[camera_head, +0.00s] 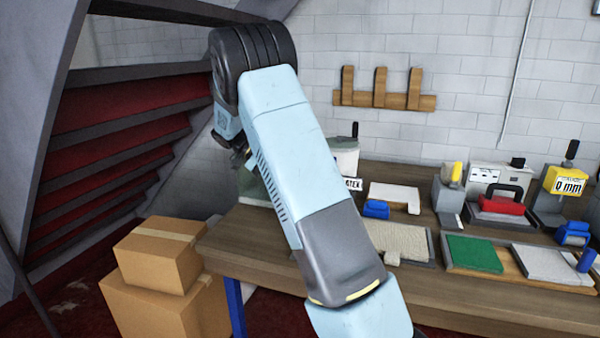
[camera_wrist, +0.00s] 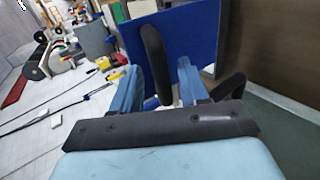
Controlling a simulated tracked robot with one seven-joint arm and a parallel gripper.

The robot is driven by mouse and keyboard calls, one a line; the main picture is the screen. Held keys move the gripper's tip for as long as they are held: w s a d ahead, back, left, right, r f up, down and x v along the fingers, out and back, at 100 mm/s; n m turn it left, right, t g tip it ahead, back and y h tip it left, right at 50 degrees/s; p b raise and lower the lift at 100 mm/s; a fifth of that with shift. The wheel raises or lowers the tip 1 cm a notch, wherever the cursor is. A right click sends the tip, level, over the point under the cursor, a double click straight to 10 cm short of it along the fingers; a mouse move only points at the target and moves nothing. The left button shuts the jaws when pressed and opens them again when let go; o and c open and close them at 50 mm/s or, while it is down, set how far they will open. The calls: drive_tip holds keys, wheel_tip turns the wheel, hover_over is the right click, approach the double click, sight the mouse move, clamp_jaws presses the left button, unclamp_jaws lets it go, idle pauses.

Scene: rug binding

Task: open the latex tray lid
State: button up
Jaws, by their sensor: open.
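In the head view, a white label (camera_head: 353,184) ending in "TEX" shows just right of my arm, at the left part of the bench. A grey-green box-like thing (camera_head: 253,188) shows left of the arm, and a pale container (camera_head: 345,158) with an upright dark handle (camera_head: 355,130) shows to its right. My arm covers the space between, so I cannot tell which part is the tray lid. My gripper (camera_head: 238,158) is small and dark above the grey-green thing. In the wrist view my gripper (camera_wrist: 160,82) is open, with a dark curved bar between its blue fingers; contact is unclear.
The bench (camera_head: 465,290) holds a beige mat (camera_head: 400,239), a green pad (camera_head: 474,253), a red block with a black handle (camera_head: 500,205) and a yellow gauge (camera_head: 566,183). Cardboard boxes (camera_head: 158,256) stand left of the bench. A wooden peg rack (camera_head: 385,98) hangs on the wall.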

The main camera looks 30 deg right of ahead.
drive_tip(key=shift+r, duration=0.1)
drive_tip(key=v, duration=1.3)
drive_tip(key=shift+w+a, duration=0.25)
drive_tip(key=shift+w, duration=0.05)
drive_tip(key=shift+r, duration=0.1)
drive_tip(key=s+d+r+n+t+y, duration=0.2)
drive_tip(key=s+r+t+y, duration=0.15)
drive_tip(key=s, duration=0.65)
drive_tip(key=s+d+r+n+t+y, duration=0.2)
drive_tip(key=s+d+r+n+t, duration=0.15)
drive_tip(key=s, duration=0.65)
drive_tip(key=s+a+f+n+t+y, duration=0.1)
drive_tip(key=s+a+f+t, duration=0.1)
drive_tip(key=s, duration=0.9)
drive_tip(key=s+a+f+n+t+y, duration=0.1)
drive_tip(key=s+a+f+n+t, duration=0.1)
drive_tip(key=s, duration=0.9)
drive_tip(key=shift+a+f+t, duration=0.2)
drive_tip(key=shift+a+t, duration=0.65)
drive_tip(key=shift+t, duration=0.25)
